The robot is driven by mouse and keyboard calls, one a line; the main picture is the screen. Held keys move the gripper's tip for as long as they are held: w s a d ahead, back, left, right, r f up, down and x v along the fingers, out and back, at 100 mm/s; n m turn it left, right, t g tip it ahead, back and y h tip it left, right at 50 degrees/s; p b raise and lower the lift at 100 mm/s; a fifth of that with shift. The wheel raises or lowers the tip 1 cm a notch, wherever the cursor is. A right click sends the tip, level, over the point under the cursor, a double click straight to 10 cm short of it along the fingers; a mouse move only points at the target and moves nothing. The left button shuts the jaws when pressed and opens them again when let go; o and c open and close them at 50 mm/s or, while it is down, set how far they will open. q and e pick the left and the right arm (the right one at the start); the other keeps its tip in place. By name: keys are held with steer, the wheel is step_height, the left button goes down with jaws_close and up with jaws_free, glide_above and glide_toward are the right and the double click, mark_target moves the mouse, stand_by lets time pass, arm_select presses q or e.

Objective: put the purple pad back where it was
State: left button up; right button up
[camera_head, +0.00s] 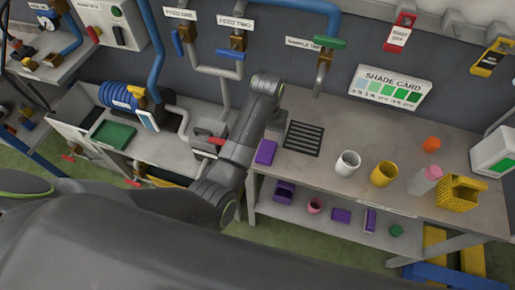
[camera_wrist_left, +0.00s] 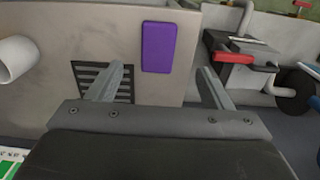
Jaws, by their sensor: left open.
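A flat purple pad (camera_head: 266,152) lies on the grey bench top near its left edge, left of a dark slotted grate (camera_head: 303,138). In the left wrist view the purple pad (camera_wrist_left: 158,47) lies beyond and between my fingertips, with nothing gripped. My left gripper (camera_wrist_left: 160,85) is open and empty above the bench; the grate (camera_wrist_left: 104,80) shows behind its left finger. In the head view my left arm reaches over the bench's left end, and its gripper (camera_head: 277,127) is mostly hidden by the wrist. My right gripper is not in view.
A lower shelf holds a purple bin (camera_head: 284,191) and another purple block (camera_head: 341,215). A red-handled device (camera_head: 210,134) stands left.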

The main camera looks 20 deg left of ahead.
arm_select(q)
steer(key=w+a+r+n+t, duration=0.1)
steer(key=w+a+r+t, duration=0.2)
steer(key=a+t, duration=0.55)
steer(key=s+a+f+g, duration=0.1)
steer(key=s+a+f, duration=0.1)
steer(key=s+f, duration=0.35)
steer(key=s+a+f, duration=0.2)
steer(key=f, duration=0.7)
steer(key=s+a+f+g, duration=0.1)
steer(key=s+a+f, duration=0.1)
steer(key=s+f, duration=0.35)
steer(key=s+a+f+g, duration=0.1)
steer(key=s+a+f, duration=0.1)
steer(key=s+f, duration=0.5)
steer(key=s+a+f+g, duration=0.2)
steer(key=s+f, duration=0.5)
steer(key=s, duration=0.9)
steer(key=s+a+f+g+y, duration=0.1)
steer(key=s+a+f+g, duration=0.1)
steer(key=s+f, duration=0.5)
steer(key=s, duration=0.5)
steer(key=shift+s+f, duration=0.15)
steer(key=shift+f, duration=0.2)
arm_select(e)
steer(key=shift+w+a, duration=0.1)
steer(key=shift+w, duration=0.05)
